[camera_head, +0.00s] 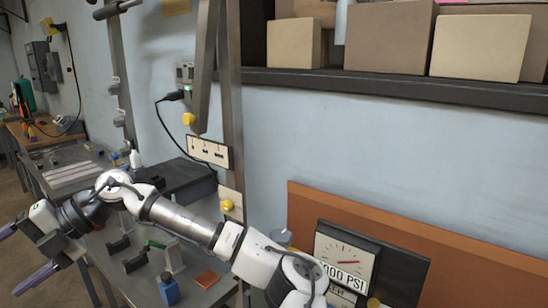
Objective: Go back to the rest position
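My gripper (12,262) is at the lower left edge of the view, at the end of my white and grey arm. Its two purple-grey fingers are spread wide apart and point left. No object shows between them, though the upper finger runs to the picture's edge. The arm stretches from the bottom middle up and left across the workbench. The gripper appears to be off the bench's left side, over the floor, touching nothing visible.
On the bench below my arm are a blue bottle (169,288), a brown block (207,278) and black holders (134,262). A gauge panel (343,262) stands at the lower right. Cardboard boxes (390,37) sit on a dark shelf (400,90). A metal post (231,110) rises behind my arm.

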